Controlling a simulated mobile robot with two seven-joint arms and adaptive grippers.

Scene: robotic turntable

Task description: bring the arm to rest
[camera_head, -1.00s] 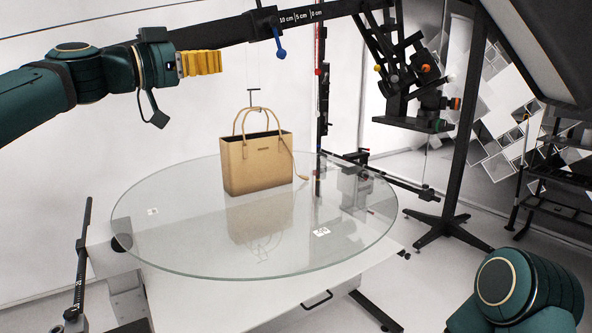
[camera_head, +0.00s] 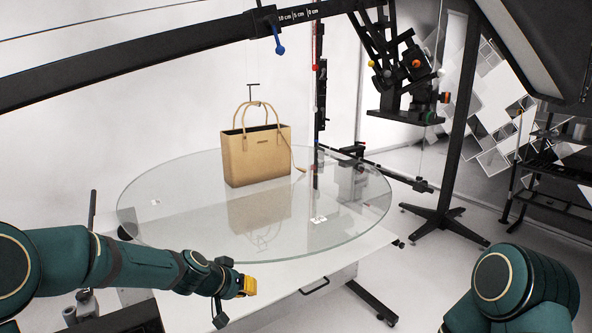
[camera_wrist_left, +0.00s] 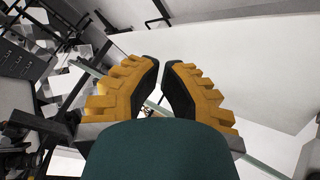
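My left gripper (camera_head: 246,286), with yellow ribbed fingers, is low in front of the glass turntable's near edge in the head view. In the left wrist view its fingers (camera_wrist_left: 161,64) lean together with their tips almost touching and nothing held between them. My left arm reaches in from the lower left. A tan handbag (camera_head: 256,158) stands upright on the round glass turntable (camera_head: 180,215), well away from the gripper. My right gripper is out of view; only a green part of my right arm shows at the lower right.
A long black boom (camera_head: 150,62) crosses above the turntable. A black stand (camera_head: 450,170) and a camera rig (camera_head: 405,75) are at the right. A shelf rack (camera_head: 560,170) stands at the far right. Pale floor in front of the stand is clear.

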